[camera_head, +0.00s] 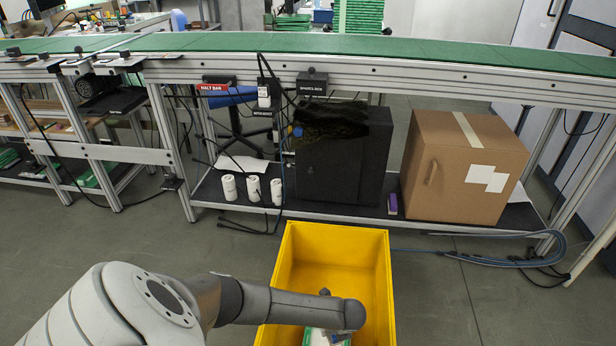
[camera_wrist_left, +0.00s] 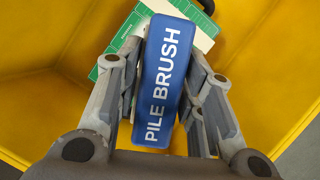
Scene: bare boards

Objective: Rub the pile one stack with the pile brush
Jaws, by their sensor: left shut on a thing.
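The blue brush lettered PILE BRUSH (camera_wrist_left: 163,80) is held between the fingers of my left gripper (camera_wrist_left: 163,100), which is shut on it. A green and white board stack (camera_wrist_left: 128,42) lies under the brush inside the yellow crate; part of it also shows in the head view (camera_head: 316,338). The brush and gripper cover much of the stack. I cannot tell whether the brush touches it, and no pile label is readable. In the head view my left arm reaches over the crate and its gripper is mostly hidden. My right gripper is not in view.
The yellow crate (camera_head: 382,270) has raised walls around my gripper. Behind it stands a conveyor with a green belt (camera_head: 420,48). A shelf below holds white rolls (camera_head: 253,188), a black box (camera_head: 345,165) and a cardboard box (camera_head: 455,185).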

